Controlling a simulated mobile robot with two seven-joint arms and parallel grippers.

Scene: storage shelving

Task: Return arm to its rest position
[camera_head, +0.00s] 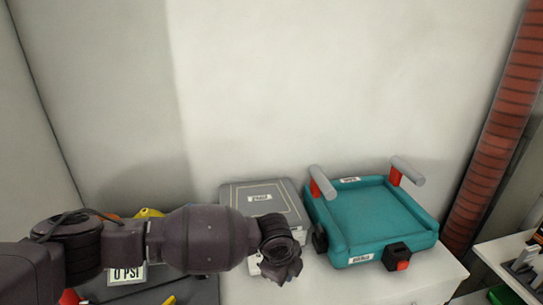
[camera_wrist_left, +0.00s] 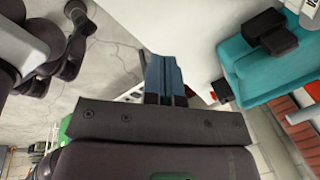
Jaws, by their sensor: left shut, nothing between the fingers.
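My left arm (camera_head: 205,238) comes in from the left in the head view and reaches across the front of the shelf top. Its wrist end (camera_head: 280,245) is beside a grey case and left of a teal tray-like carrier. In the left wrist view my left gripper (camera_wrist_left: 165,75) shows its blue fingers together with nothing between them. The fingers are apart from the carrier, which shows at the upper right of that view. My right gripper is not seen in either view.
The grey case (camera_head: 265,197) and the teal carrier (camera_head: 375,215) with grey handles stand on a white surface (camera_head: 425,280) against a pale wall. A red ribbed column (camera_head: 495,125) rises at the right. Yellow and red items lie partly hidden behind my arm.

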